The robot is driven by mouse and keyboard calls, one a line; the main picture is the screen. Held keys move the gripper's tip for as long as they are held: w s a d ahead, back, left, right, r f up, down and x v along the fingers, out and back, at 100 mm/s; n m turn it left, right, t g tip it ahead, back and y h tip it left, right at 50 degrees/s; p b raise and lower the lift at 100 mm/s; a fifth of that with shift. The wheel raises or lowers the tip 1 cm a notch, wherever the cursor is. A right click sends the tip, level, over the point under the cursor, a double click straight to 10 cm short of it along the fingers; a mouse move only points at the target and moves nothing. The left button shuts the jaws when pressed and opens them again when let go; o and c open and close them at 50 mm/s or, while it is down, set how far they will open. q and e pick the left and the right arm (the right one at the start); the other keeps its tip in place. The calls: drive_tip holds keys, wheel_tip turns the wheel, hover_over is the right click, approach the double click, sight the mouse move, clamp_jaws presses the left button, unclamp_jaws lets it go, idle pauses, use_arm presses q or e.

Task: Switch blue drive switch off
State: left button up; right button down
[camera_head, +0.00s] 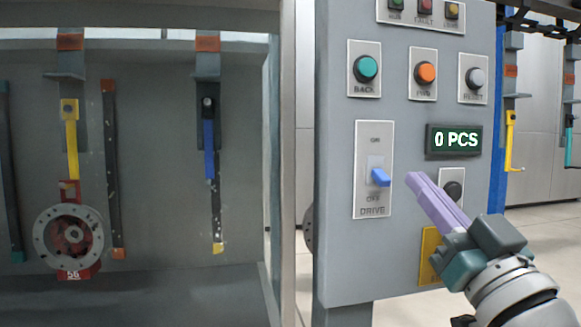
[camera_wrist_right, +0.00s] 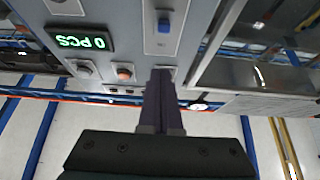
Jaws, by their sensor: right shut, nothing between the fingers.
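The blue drive switch (camera_head: 380,177) sits on a pale plate marked ON above, OFF below and DRIVE at the bottom. Its lever sticks out at the lower end of its slot, near OFF. The switch also shows at the top of the right wrist view (camera_wrist_right: 164,22). My right gripper (camera_head: 413,180) is shut and empty, its purple fingers pointing up-left, just right of the switch in the head view. A gap shows between the fingertips and the lever. In the right wrist view the fingers (camera_wrist_right: 161,78) point towards the panel. My left gripper is not in view.
The grey panel (camera_head: 340,250) carries a green BACK button (camera_head: 366,68), an orange button (camera_head: 425,73), a grey RESET button (camera_head: 475,78) and a display (camera_head: 454,140) reading 0 PCS. A dark knob (camera_head: 453,191) is behind my fingers. Hooks hang left; a round flange (camera_head: 68,237) hangs there.

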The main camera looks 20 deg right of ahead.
drive_tip(key=shift+f+v, duration=0.3)
drive_tip(key=shift+v, duration=1.15)
drive_tip(key=shift+w, duration=0.15)
